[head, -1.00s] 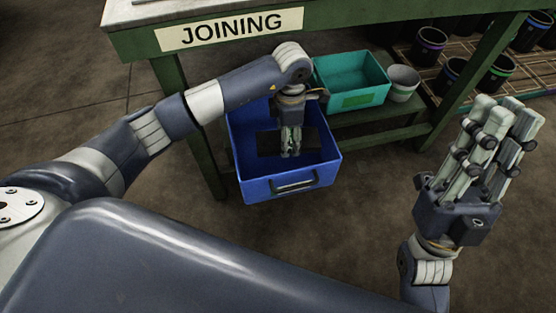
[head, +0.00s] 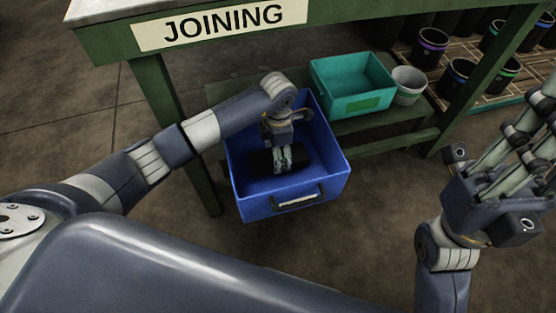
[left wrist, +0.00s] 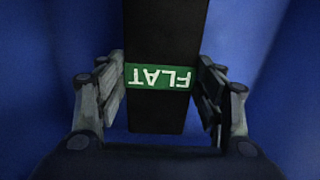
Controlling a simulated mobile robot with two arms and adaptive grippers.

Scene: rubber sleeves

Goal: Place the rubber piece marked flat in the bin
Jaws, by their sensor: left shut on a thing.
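A black rubber piece (left wrist: 160,30) with a green label reading FLAT, upside down in the left wrist view, is between the fingers of my left gripper (left wrist: 160,85). In the head view my left gripper (head: 284,160) points down inside the blue bin (head: 300,203), shut on the dark piece (head: 261,164). The piece is low in the bin; I cannot tell whether it touches the floor of the bin. My right gripper (head: 525,135) is away at the right edge, partly cut off, with nothing visible in it.
A green table (head: 110,45) with a JOINING sign stands behind the bin. A teal bin (head: 352,84) and a grey pot (head: 408,86) sit on its lower shelf. Several black pots stand on a rack at the back right. The floor in front is clear.

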